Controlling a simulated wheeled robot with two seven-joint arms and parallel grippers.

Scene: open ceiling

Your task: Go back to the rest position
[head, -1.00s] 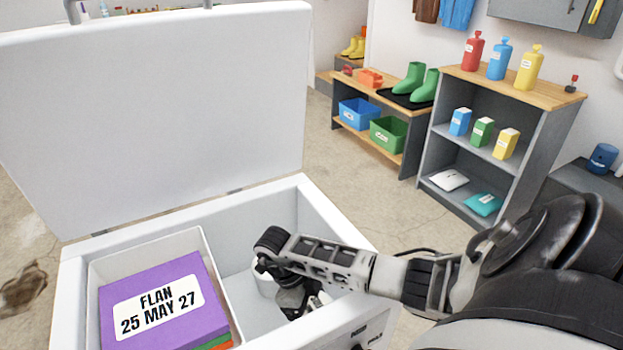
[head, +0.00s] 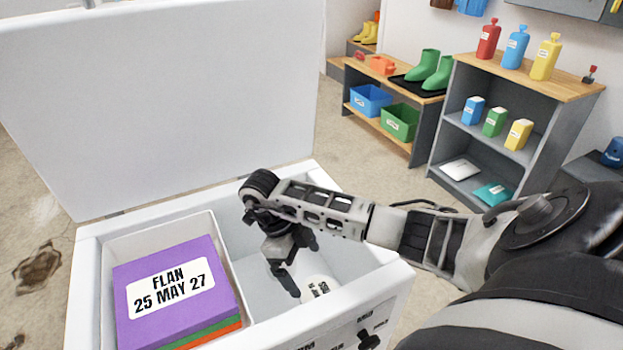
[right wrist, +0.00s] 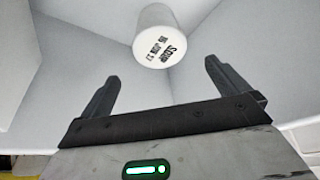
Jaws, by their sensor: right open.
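My right gripper (head: 301,268) is open and empty, pointing down into the right part of an open white chest freezer (head: 92,275). A white cylindrical tub (head: 319,287) with a printed label lies just beside its fingers in the head view. In the right wrist view the tub (right wrist: 160,38) is beyond the open fingers (right wrist: 162,72), apart from them, its label reading "SOUP" with a date. My right arm comes in from the right over the freezer's rim. My left gripper is not in view.
The white freezer lid (head: 165,100) stands open at the left. A purple box (head: 170,270) labelled "FLAN 25 MAY 27" lies in a white bin, above green and orange ones. A grey shelf (head: 440,150) with bottles and a bench with green boots (head: 430,68) stand behind. Floor between is clear.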

